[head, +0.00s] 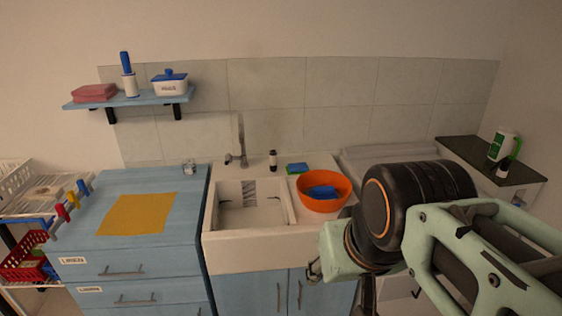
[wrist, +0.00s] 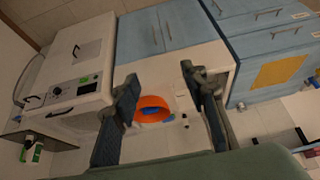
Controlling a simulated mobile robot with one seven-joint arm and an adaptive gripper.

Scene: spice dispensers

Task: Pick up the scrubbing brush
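A blue item (head: 322,192), which may be the scrubbing brush, lies in an orange bowl (head: 310,205) at the right of the sink. Its exact shape is too small to tell. The bowl (wrist: 139,103) and the blue item (wrist: 150,111) also show between my fingers in the wrist view. A blue-handled item (head: 125,62) stands upright in a white holder on the wall shelf; I cannot tell whether it is a brush. My gripper (wrist: 158,78) is open and empty, apart from the bowl. In the head view my arm hides most of it.
The white sink (head: 247,212) sits left of the bowl, with a tap and a dark bottle (head: 273,160) behind. A green-blue sponge (head: 297,168) lies behind the bowl. A yellow cloth (head: 137,214) covers part of the left counter. A white machine (wrist: 80,70) stands beside the sink cabinet.

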